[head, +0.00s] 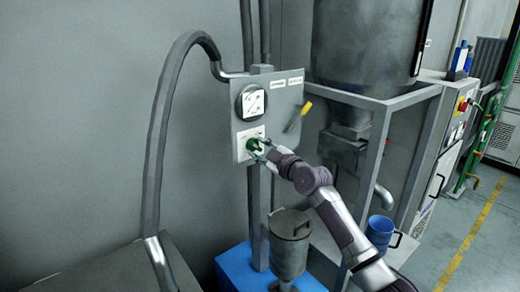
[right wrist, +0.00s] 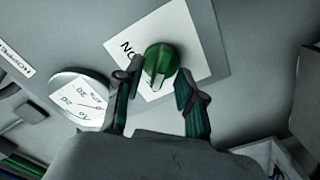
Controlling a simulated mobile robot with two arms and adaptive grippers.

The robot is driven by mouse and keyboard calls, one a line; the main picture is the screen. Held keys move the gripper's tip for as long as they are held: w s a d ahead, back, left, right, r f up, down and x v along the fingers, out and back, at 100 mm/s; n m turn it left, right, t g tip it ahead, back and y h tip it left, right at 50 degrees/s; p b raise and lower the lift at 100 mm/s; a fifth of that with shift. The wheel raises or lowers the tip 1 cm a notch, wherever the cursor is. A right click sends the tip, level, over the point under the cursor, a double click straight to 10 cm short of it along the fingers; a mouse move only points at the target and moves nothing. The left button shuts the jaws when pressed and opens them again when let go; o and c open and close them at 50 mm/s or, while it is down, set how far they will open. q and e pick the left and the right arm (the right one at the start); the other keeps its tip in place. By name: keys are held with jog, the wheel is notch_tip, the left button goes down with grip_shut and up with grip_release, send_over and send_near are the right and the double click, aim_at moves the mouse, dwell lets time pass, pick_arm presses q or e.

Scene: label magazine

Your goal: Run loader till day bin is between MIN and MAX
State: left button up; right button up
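A green knob (head: 252,144) sits on a white plate on the grey control panel (head: 268,85). A round gauge (head: 252,102) is above the knob. A large grey bin (head: 368,40) stands behind; I see no MIN or MAX marks. My left gripper is out of view.
A yellow-handled lever (head: 305,108) is right of the knob. A grey hose (head: 152,150) arches at left. A lidded metal canister (head: 290,240) stands below the panel near a blue base (head: 237,268). A blue bucket (head: 380,231) is at right, beside the metal frame.

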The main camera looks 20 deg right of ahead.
grip_shut()
jog(key=shift+m, duration=1.4)
jog(key=m, duration=0.3)
jog(key=shift+d, duration=0.1)
jog(key=m+p, duration=0.1)
jog(key=m, duration=0.5)
jog(key=shift+d+r, duration=0.1)
jog(key=m+p, duration=0.2)
jog(key=m, duration=0.4)
jog(key=shift+w+d, duration=0.1)
